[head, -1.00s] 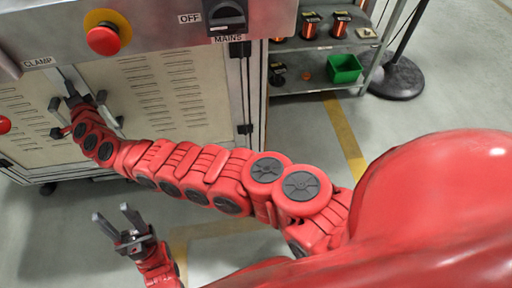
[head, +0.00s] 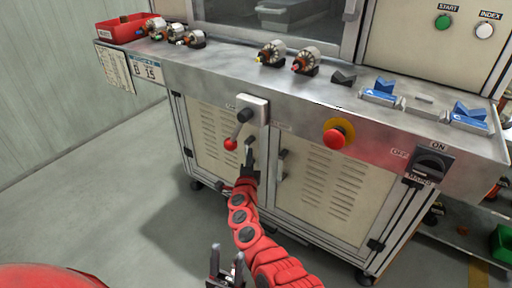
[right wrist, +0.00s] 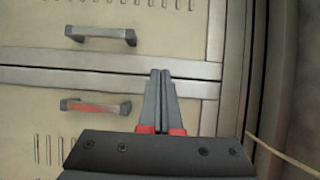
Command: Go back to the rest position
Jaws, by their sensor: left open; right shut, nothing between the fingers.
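My right gripper (head: 249,150) is in front of the machine's cabinet doors, just below the bench edge and beside the clamp lever's red knob (head: 231,144). In the right wrist view its fingers (right wrist: 160,98) are together and empty, with the two door handles to their left. I cannot tell from the head view how far it is from the doors. My left gripper (head: 226,264) is low at the bottom of the head view, over the floor. Its two fingers stand apart with nothing between them.
The steel bench (head: 400,125) carries several wound armatures (head: 305,60), blue V-holders (head: 382,90) and a red bin (head: 125,28). A red stop button (head: 338,134) and a mains switch (head: 432,163) project from its front. The floor at left (head: 110,190) is clear.

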